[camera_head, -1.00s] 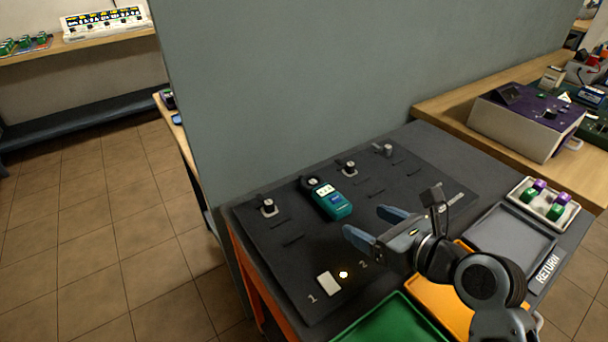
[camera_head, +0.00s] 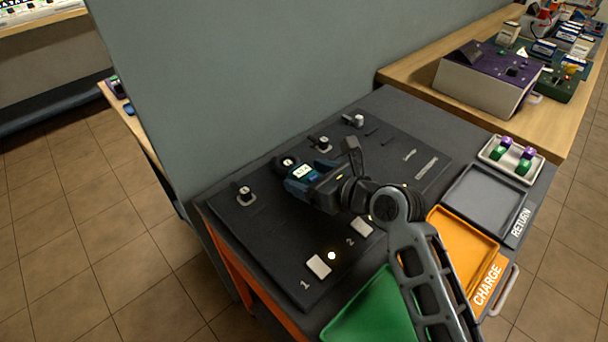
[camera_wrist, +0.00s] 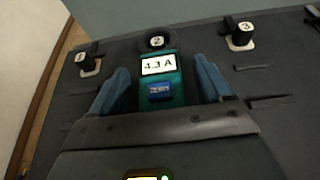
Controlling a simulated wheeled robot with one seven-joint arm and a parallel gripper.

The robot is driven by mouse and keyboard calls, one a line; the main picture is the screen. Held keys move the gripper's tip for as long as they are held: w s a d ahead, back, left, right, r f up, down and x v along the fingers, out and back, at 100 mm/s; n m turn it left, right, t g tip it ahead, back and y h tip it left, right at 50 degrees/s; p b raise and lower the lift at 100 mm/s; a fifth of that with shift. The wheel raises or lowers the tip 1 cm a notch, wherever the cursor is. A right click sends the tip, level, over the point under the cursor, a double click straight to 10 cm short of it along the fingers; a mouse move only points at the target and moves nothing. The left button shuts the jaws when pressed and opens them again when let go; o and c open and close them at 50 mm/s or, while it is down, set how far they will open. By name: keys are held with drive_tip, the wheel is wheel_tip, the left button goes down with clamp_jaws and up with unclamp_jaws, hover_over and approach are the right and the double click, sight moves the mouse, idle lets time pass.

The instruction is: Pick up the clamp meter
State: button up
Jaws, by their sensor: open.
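The clamp meter (camera_wrist: 173,91) lies on the dark board, teal-bodied, with a dark clamp ring at its far end beside the label 2. Its display reads 4.3 A in the wrist view. My gripper (camera_wrist: 160,88) is open, with one blue finger on each side of the meter's body. I cannot tell whether the fingers touch it. In the head view, my gripper (camera_head: 299,183) covers most of the meter, and the meter's ring end (camera_head: 287,162) shows beyond it.
The dark board (camera_head: 262,243) holds several small posts; numbered posts 1 (camera_wrist: 87,64) and 3 (camera_wrist: 240,37) flank the meter. Green (camera_head: 345,325), orange (camera_head: 487,263) and grey RETURN (camera_head: 512,231) trays lie along the front and right. A grey wall (camera_head: 230,75) stands behind.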

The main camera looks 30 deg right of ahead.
drive_tip(key=shift+w+f, duration=0.1)
drive_tip(key=shift+w, duration=0.05)
drive_tip(key=c, duration=1.3)
drive_tip(key=shift+c, duration=0.2)
